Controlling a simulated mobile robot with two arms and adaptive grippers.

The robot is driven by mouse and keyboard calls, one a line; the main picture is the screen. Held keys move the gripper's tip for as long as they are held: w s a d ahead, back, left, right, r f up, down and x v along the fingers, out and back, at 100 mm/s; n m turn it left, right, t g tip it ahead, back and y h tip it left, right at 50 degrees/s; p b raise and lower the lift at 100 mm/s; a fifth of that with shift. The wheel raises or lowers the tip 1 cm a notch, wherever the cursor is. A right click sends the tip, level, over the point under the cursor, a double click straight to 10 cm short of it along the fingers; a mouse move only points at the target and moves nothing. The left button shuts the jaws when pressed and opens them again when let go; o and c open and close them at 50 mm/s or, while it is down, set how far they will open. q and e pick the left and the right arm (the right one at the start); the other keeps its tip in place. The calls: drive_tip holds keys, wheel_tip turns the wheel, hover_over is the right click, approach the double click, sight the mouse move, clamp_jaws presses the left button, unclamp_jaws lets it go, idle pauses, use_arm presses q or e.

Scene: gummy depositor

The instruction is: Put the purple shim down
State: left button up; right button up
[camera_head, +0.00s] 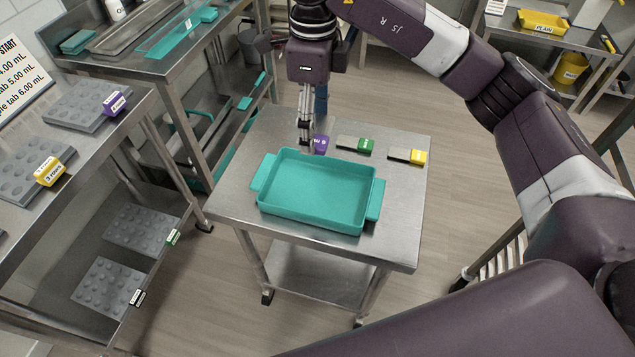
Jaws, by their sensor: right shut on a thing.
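The purple shim (320,144) is at the back edge of the teal tray (372,198), on or just above the steel table (408,225); I cannot tell whether it touches the table. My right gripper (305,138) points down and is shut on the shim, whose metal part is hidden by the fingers. To its right, a green-ended shim (365,146) and a yellow-ended shim (417,156) lie flat on the table. My left gripper is not in view.
The empty tray takes up the table's middle. Bare steel shows at the table's right and front. Left shelves hold grey molds (85,108) with purple and yellow tags. A counter (165,65) stands at the back left. A yellow bin (543,22) is at the far right.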

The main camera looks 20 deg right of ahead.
drive_tip(key=shift+w+r, duration=0.1)
drive_tip(key=shift+r, duration=0.1)
hover_over(314, 193)
drive_tip(key=shift+m, duration=0.3)
wheel_tip(314, 193, down, 14)
drive_tip(key=shift+f+p, duration=0.1)
drive_tip(key=shift+p, duration=0.35)
wheel_tip(314, 193, down, 5)
drive_tip(key=shift+f+p, duration=0.1)
drive_tip(key=shift+p, duration=0.25)
drive_tip(key=shift+f, duration=0.1)
drive_tip(key=shift+f, duration=0.15)
drive_tip(key=o, duration=1.3)
drive_tip(key=shift+o, duration=0.2)
drive_tip(key=shift+r, duration=0.2)
